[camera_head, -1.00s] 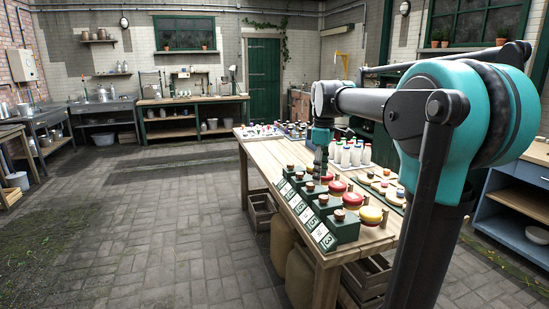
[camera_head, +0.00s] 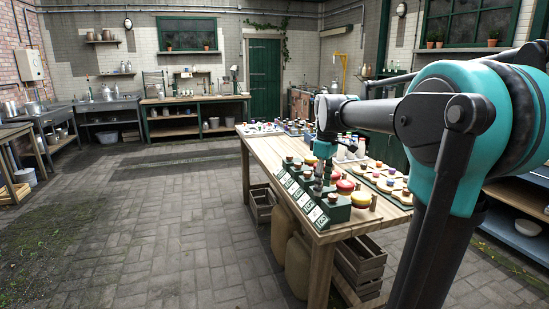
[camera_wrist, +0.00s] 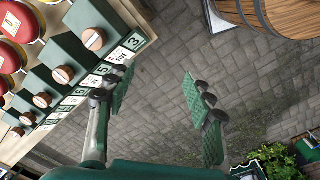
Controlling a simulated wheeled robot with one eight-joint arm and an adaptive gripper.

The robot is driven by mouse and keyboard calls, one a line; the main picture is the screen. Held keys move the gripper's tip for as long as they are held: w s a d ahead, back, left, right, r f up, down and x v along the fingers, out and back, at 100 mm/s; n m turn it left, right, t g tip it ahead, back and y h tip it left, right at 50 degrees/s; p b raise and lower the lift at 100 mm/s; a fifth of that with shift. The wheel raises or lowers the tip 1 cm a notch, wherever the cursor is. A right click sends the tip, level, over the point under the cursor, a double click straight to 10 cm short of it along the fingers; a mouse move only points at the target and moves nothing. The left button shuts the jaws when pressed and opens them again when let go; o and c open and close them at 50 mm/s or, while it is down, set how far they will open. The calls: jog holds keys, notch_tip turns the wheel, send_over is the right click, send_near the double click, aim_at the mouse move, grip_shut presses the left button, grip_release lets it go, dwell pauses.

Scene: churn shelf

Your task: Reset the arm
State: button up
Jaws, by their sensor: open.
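My gripper (camera_wrist: 158,100) is open and empty in the wrist view, its two green-padded fingers spread apart over the stone floor beside the table's front edge. In the head view my gripper (camera_head: 323,172) shows small and dark over the row of green numbered blocks; its fingertips are hard to make out there. My teal and black arm (camera_head: 432,150) reaches in from the right and hangs the gripper over the wooden table (camera_head: 262,150).
Green numbered blocks (camera_head: 333,212) with brown knobs line the table's front edge. Red and yellow round pieces stand behind them, with a tray of small pieces (camera_head: 388,184). Crates (camera_head: 358,268) and sacks sit below. A barrel (camera_wrist: 268,15) and a plant (camera_wrist: 275,158) show in the wrist view. The left floor is clear.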

jog(key=s+d+f+m+t, duration=0.1)
jog(key=s+f+m, duration=0.4)
jog(key=s+f, duration=0.5)
jog(key=s+d+f+m+t, duration=0.2)
jog(key=s+f+m, duration=0.4)
jog(key=s+f, duration=0.4)
notch_tip(320, 180, down, 4)
jog(key=shift+s+d+f+t, duration=0.1)
jog(key=shift+s+d+t, duration=0.2)
jog(key=shift+t, duration=0.1)
